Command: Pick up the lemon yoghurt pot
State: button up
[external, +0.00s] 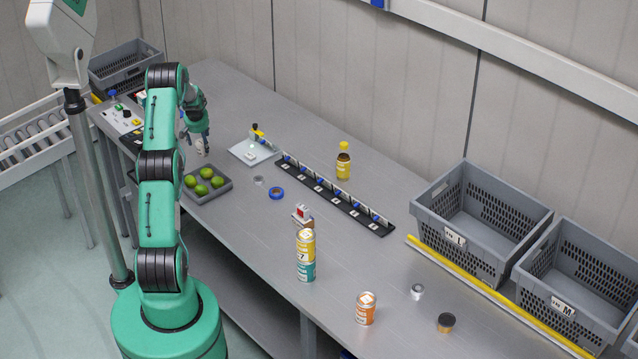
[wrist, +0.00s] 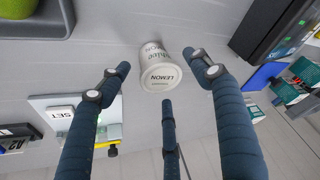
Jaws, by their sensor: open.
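My gripper (wrist: 157,80) is open, with blue-grey fingers to the left, the right and below the pot in the picture. Gaps show between the fingers and the pot, and nothing is held. In the external view my gripper (external: 201,145) points down over the table behind the lime tray. The pot is too small there to tell from the fingers.
A grey tray (external: 226,188) of limes is close in front of my gripper. A white plate (external: 241,153) and a long black rack (external: 375,227) lie to the right. Stacked cans (external: 305,270) and grey crates (external: 480,262) stand further right. A control box (external: 118,121) is to the left.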

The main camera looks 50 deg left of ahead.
jog(key=shift+x, duration=1)
jog(key=c, duration=1.2)
